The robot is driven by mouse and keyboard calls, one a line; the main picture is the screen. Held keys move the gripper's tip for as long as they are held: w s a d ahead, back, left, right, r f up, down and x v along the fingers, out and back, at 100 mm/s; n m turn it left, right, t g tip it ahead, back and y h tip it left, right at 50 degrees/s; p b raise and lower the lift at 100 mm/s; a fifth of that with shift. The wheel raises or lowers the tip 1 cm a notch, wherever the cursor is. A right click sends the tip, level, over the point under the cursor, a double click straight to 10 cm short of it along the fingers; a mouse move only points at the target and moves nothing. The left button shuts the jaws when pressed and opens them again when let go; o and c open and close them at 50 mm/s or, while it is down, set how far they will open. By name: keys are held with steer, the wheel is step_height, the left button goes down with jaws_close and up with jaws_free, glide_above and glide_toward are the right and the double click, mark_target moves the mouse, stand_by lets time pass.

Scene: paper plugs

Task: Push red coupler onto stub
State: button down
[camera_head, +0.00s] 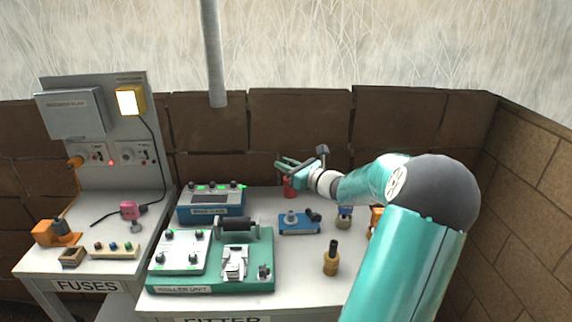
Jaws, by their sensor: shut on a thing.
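My gripper (288,172) is above the back of the right-hand bench, its fingers pointing left. It is shut on the red coupler (289,187), which hangs just under the fingers and is partly hidden by them. A small blue base (299,226) with a grey upright stub (291,217) and a dark fitting stands on the bench below and in front of the coupler. The coupler appears apart from the stub, higher and further back in the picture; the exact gap cannot be told.
A blue box (210,205) with green lights stands left of the gripper. The green roller unit (215,284) fills the bench's front left. A brass-coloured bottle-like piece (331,260) and another small piece (344,217) stand to the right. The fuses bench (40,266) is far left.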

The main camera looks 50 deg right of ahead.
mark_target(287, 192)
steer(key=shift+s+a+f, duration=0.1)
steer(key=shift+a+f, duration=0.05)
steer(key=shift+f, duration=0.1)
steer(key=shift+s+f, duration=0.2)
steer(key=shift+f, duration=0.15)
steer(key=shift+w+f, duration=0.25)
steer(key=shift+f, duration=0.55)
steer(key=shift+s+f, duration=0.15)
steer(key=shift+f, duration=1.25)
steer(key=shift+f, duration=2.15)
steer(key=c, duration=1.2)
jaws_free()
steer(key=shift+c, duration=0.2)
